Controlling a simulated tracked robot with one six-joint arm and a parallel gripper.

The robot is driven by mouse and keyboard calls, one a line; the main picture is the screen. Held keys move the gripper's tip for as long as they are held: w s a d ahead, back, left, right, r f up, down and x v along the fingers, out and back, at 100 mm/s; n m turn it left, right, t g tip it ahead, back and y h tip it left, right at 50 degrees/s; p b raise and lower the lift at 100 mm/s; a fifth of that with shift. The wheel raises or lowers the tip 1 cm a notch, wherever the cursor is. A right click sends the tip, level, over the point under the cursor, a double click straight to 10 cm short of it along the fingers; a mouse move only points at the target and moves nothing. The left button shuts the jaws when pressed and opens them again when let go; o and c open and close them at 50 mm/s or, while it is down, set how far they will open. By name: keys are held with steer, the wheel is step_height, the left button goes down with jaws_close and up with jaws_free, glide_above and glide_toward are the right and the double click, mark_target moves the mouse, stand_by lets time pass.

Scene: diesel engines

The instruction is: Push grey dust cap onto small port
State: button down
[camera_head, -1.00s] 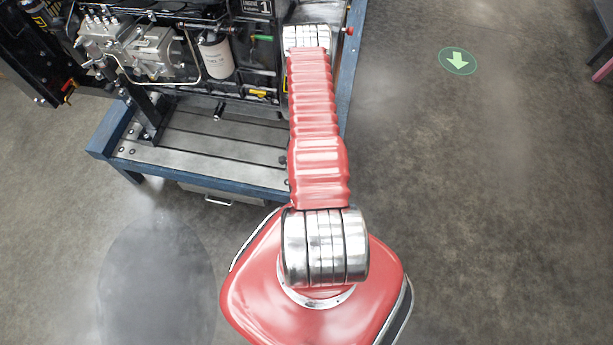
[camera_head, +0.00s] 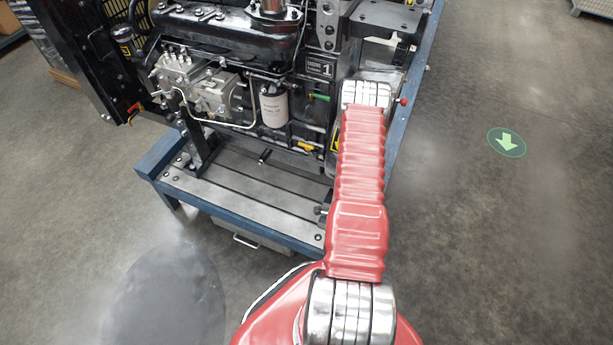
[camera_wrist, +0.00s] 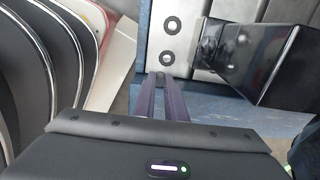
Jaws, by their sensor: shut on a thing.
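My gripper (camera_wrist: 161,84) shows in the wrist view with its two dark fingers close together. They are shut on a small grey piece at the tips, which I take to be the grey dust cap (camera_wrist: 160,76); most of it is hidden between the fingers. The tips are in front of the blue bench edge and metal plate in that view. In the head view my arm reaches up toward the right end of the engine (camera_head: 240,75), and the gripper itself is hidden. I cannot pick out the small port in either view.
The engine stands on a blue-framed bench (camera_head: 160,175) with slotted metal plates. A white filter (camera_head: 274,106) and a silver pump (camera_head: 205,90) are on its near side. In the wrist view a black bracket (camera_wrist: 270,60) is right of the fingertips. Open floor lies to the right.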

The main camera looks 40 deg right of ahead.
steer(key=shift+r, duration=0.1)
step_height(320, 180, up, 7)
steer(key=w+a+r+n, duration=0.5)
steer(key=w+r+n, duration=0.4)
steer(key=r+n, duration=0.25)
steer(key=w+a+r+n, duration=0.4)
steer(key=w+r+n, duration=0.5)
steer(key=r+n, duration=0.3)
steer(key=w+a+r+n, duration=0.4)
steer(key=w+a+r, duration=0.2)
steer(key=a+r, duration=0.3)
steer(key=w+a+r+n, duration=0.4)
steer(key=a+r, duration=0.5)
steer(key=a, duration=0.4)
steer(key=shift+w+a+r, duration=0.15)
steer(key=shift+w, duration=0.7)
